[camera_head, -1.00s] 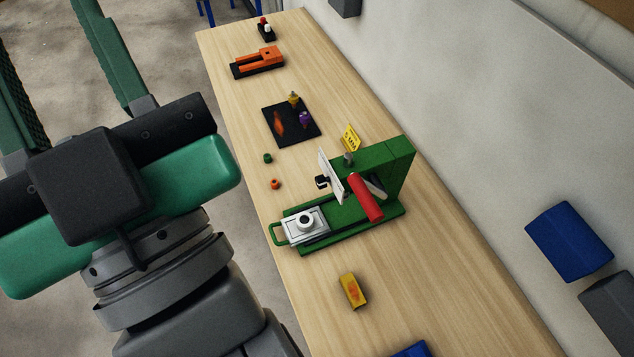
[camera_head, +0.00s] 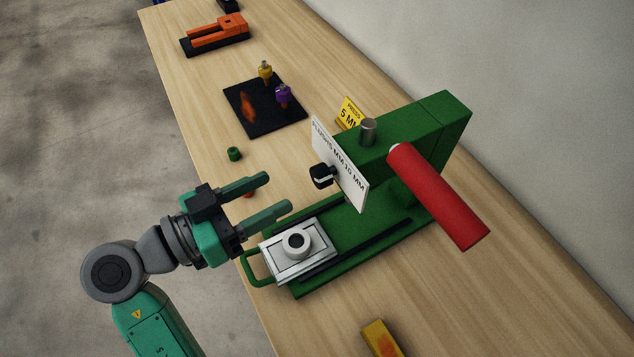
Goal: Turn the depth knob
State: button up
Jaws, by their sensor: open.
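The green press (camera_head: 345,232) stands on the wooden bench. A white plate (camera_head: 340,165) lettered with depths, partly readable as "FLUSH", "5 MM" and "10 MM", stands upright on its near side. The black depth knob (camera_head: 322,175) sticks out from this plate toward the left. My gripper (camera_head: 277,194) is open and empty. In the picture its fingertips are left of and a little below the knob, apart from it, and they point right toward the press. A silver slide with a round white part (camera_head: 297,243) lies below the fingers on the press base.
A red lever handle (camera_head: 437,196) juts from the press. A yellow sign (camera_head: 350,112) stands behind. A black mat (camera_head: 264,107) with yellow and purple pieces, a small green cylinder (camera_head: 234,154) and an orange tool (camera_head: 215,36) lie farther along. A yellow box (camera_head: 381,340) is nearer.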

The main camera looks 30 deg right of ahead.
aim_at(315, 179)
jog(key=shift+m+g+h, duration=0.3)
jog(key=shift+g, duration=0.2)
jog(key=d, duration=0.5)
jog(key=d+f, duration=0.1)
jog(key=d, duration=0.1)
jog(key=shift+d, duration=0.25)
jog(key=shift+r, duration=0.1)
jog(key=c, duration=1)
